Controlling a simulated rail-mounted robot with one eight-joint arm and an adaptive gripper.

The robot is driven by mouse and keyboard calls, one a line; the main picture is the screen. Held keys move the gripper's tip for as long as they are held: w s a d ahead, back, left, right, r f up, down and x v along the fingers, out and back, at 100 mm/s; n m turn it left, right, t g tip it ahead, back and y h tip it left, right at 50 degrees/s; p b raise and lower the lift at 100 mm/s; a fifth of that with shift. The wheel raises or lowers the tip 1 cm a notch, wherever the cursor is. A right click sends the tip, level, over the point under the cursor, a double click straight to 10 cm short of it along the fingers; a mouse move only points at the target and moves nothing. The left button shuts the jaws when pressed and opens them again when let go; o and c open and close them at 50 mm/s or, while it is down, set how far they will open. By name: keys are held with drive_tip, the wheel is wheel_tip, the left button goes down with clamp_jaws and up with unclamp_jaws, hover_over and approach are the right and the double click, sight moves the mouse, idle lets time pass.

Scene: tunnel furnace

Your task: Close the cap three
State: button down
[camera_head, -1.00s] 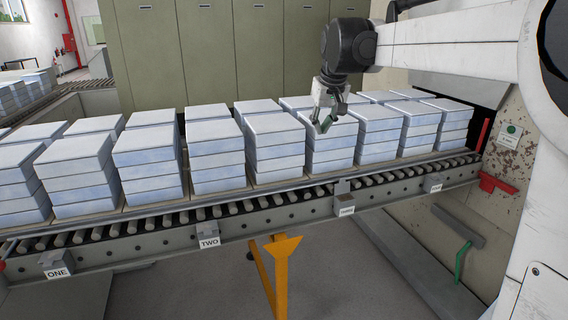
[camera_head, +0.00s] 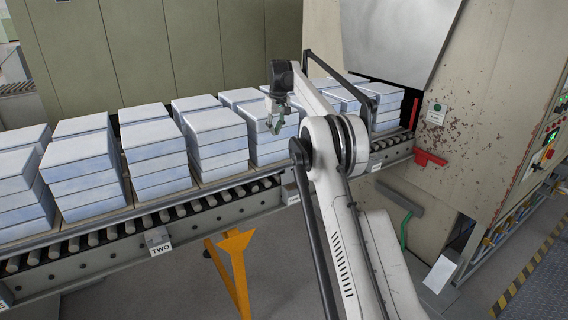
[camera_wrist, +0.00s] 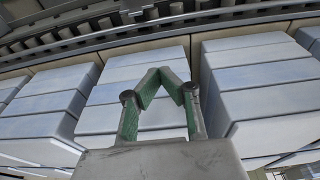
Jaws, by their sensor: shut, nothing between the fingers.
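The box labelled THREE sits on the conveyor's front rail. In the head view only a small grey part of a box (camera_head: 290,193) shows where it stands, half hidden behind my arm; I cannot tell whether its cap is open. My gripper (camera_head: 275,127) is above and behind it, in front of a stack of blue-white blocks. In the wrist view, the green fingertips (camera_wrist: 168,75) meet, empty, over the block stacks. A small grey piece (camera_wrist: 150,13) shows at the rail beyond them; I cannot tell if it is the cap.
Box TWO (camera_head: 158,241) is on the rail to the left. Several block stacks (camera_head: 153,150) line the roller conveyor (camera_head: 130,225). A red handle (camera_head: 430,158) and the furnace wall (camera_head: 470,110) are at right. An orange stand (camera_head: 235,265) is below.

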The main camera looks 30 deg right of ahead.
approach(279, 166)
drive_tip(key=shift+g, duration=0.3)
drive_tip(key=f, duration=0.2)
drive_tip(key=w+f+p, duration=0.1)
drive_tip(key=f, duration=0.1)
drive_tip(key=w+f, duration=0.1)
drive_tip(key=f, duration=0.2)
drive_tip(key=shift+d, duration=0.1)
drive_tip(key=shift+s+d+r+p, duration=0.15)
drive_tip(key=shift+s+p, duration=0.15)
drive_tip(key=shift+s, duration=0.7)
drive_tip(key=shift+s+d+r+p, duration=0.15)
drive_tip(key=shift+s+p, duration=0.15)
drive_tip(key=shift+s, duration=0.65)
drive_tip(key=shift+a, duration=0.1)
